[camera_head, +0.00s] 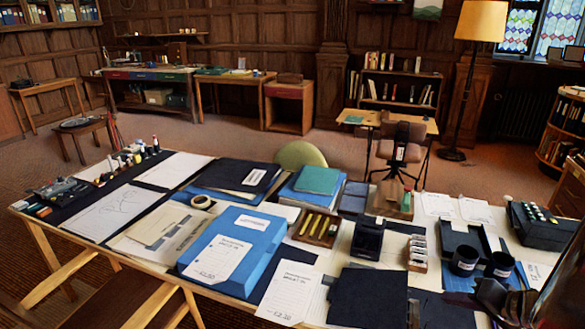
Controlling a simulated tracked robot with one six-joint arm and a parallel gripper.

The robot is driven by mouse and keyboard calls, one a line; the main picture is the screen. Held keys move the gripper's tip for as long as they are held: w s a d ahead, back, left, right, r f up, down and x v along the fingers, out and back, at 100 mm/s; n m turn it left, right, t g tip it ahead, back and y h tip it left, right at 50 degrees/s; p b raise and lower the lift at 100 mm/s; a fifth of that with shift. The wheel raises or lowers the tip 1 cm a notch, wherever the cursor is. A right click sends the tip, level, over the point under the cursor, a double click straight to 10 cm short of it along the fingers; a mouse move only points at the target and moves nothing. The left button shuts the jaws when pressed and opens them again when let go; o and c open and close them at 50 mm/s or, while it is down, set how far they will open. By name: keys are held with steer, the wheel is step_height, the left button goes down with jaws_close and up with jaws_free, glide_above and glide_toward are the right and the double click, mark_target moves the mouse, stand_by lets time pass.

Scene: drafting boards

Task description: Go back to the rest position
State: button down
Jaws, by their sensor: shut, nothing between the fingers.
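My gripper (512,306) shows dark at the lower right corner, partly cut off by the picture's edge. It is shut with nothing held, over the right front end of the long table (180,275). Two dark cups (465,261) stand just beyond it to the left. A black folder (368,298) lies further left on the table.
The long table is crowded with a blue box file (232,250), folders, papers and a tray of yellow items (317,227). A chair (400,150) and small desk stand behind it. A floor lamp (482,22) stands at the back right. Carpet (235,142) behind the table is open.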

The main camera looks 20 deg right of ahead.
steer(key=w+a+r+n+g+y, duration=0.1)
steer(key=w+a+r+n+g, duration=0.15)
steer(key=a, duration=0.75)
steer(key=w+a+r+n+g+y, duration=0.1)
steer(key=a+r+n+g, duration=0.15)
steer(key=a, duration=0.85)
steer(key=s+a+r+n+h, duration=0.1)
steer(key=s+a+r+n, duration=0.1)
steer(key=a, duration=0.5)
steer(key=s+a+r+n+h, duration=0.2)
steer(key=s+a+r, duration=0.2)
steer(key=a, duration=0.3)
steer(key=shift+s+r+n+t, duration=0.3)
steer(key=shift+s+r+t, duration=0.05)
steer(key=shift+s+t, duration=0.05)
